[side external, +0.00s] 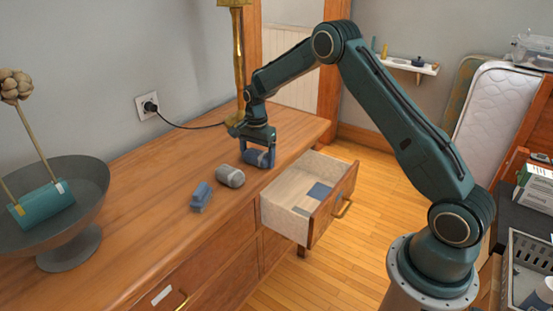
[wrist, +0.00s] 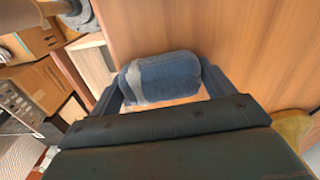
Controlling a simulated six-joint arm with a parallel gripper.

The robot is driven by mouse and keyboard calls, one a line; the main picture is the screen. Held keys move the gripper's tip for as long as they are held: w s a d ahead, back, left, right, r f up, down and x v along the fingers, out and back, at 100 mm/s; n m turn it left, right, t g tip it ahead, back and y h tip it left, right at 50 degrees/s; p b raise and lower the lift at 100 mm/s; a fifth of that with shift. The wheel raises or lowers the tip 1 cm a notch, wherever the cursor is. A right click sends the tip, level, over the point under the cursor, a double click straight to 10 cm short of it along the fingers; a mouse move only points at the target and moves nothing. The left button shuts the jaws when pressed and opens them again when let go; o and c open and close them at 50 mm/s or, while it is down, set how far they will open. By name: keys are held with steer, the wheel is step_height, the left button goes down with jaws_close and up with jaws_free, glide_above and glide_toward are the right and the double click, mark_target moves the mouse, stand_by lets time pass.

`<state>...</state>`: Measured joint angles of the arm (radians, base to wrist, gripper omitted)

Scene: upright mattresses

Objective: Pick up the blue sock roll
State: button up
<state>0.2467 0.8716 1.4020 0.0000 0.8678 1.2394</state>
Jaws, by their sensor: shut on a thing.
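A blue sock roll (side external: 256,157) with a pale grey band is on the wooden dresser top, close to the open drawer. My gripper (side external: 259,150) comes down over it from above and is shut on it. In the wrist view the blue sock roll (wrist: 162,78) lies between the two fingers of my gripper (wrist: 160,85), one at each end of the roll. I cannot tell whether the roll touches the dresser top or is slightly above it.
A grey roll (side external: 231,176) and a small blue object (side external: 201,196) lie on the dresser (side external: 150,200) to the left. An open drawer (side external: 275,215) juts out in front. A brass lamp stand (side external: 239,70) stands behind, and a dark bowl (side external: 88,200) is at far left.

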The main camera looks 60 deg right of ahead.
mark_target(257, 152)
steer(key=shift+r, duration=0.1)
step_height(257, 152, up, 20)
stand_by(0.7)
stand_by(0.5)
